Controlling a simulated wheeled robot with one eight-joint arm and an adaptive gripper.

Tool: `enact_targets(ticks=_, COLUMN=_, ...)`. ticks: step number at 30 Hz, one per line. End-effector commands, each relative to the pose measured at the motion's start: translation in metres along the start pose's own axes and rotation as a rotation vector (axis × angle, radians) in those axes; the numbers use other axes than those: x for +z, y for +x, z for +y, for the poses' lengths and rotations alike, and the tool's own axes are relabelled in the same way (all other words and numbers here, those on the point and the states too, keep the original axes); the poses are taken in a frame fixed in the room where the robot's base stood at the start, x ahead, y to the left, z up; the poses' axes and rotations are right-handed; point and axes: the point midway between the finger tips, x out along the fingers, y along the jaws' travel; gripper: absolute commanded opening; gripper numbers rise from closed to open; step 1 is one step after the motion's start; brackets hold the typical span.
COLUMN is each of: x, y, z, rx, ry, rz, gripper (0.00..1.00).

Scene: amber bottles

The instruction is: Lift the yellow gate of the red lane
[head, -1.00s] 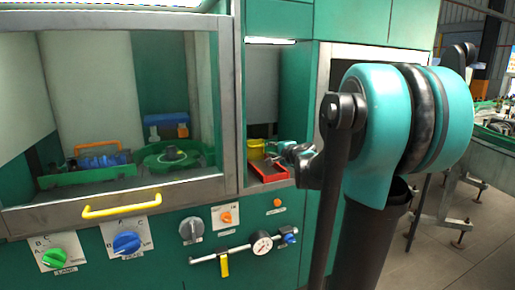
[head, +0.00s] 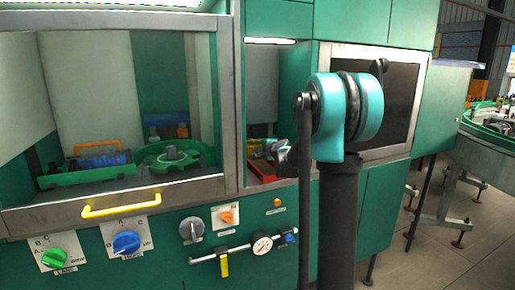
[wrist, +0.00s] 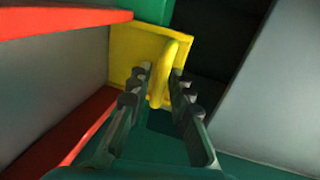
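The yellow gate (wrist: 135,50) stands at the end of the red lane (wrist: 88,133) in the wrist view, with a raised yellow handle (wrist: 170,66) on its face. My gripper (wrist: 160,72) is open, one dark finger on each side of the handle. A gap shows between the fingers, and I cannot tell whether either touches the handle. In the head view the red lane (head: 262,171) lies in the narrow opening right of the window. My gripper is there too, and the gate is mostly hidden in that view.
A grey wall (wrist: 270,90) rises close on the right of my gripper in the wrist view. In the head view a metal post (head: 231,100) borders the opening on the left. A yellow bar handle (head: 121,205), knobs and a gauge (head: 262,245) are on the panel below.

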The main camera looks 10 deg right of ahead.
Motion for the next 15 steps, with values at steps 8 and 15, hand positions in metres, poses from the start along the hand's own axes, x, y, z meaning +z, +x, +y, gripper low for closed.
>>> enact_targets(ticks=8, x=0.0002, y=0.0029, z=0.0001, rx=0.000, ry=0.000, rz=0.000, gripper=0.20)
enact_targets(ticks=15, x=0.0001, y=0.0027, z=0.0001, rx=0.000, ry=-0.001, rz=0.000, gripper=0.00)
